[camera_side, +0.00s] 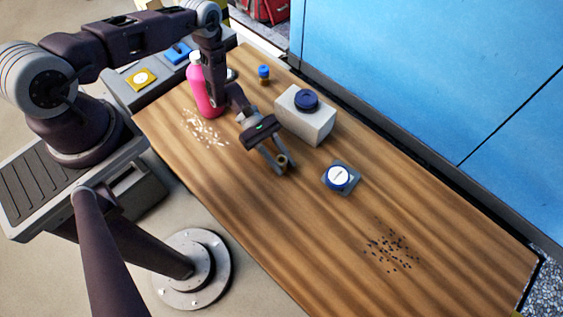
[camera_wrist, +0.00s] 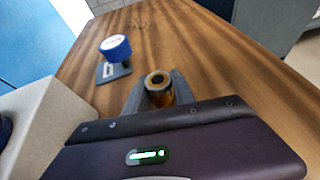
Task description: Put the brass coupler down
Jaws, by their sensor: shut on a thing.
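The brass coupler (camera_side: 282,161) is a small ring-topped brass cylinder between the fingertips of my gripper (camera_side: 277,165). In the wrist view the coupler (camera_wrist: 158,88) stands upright between the two grey fingers, its dark bore facing the camera. My gripper (camera_wrist: 159,93) is shut on it. The gripper is over the middle of the wooden table (camera_side: 270,220). Whether the coupler's lower end touches the wood is hidden by the fingers and gripper body.
A blue-and-white round piece on a grey square base (camera_side: 340,178) lies right of the gripper. A pale block (camera_side: 306,118) with a blue round top is close behind. A pink bottle (camera_side: 206,90) and a small blue-capped jar (camera_side: 263,75) stand farther back. Dark specks (camera_side: 391,250) and pale crumbs (camera_side: 204,129) lie on the wood.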

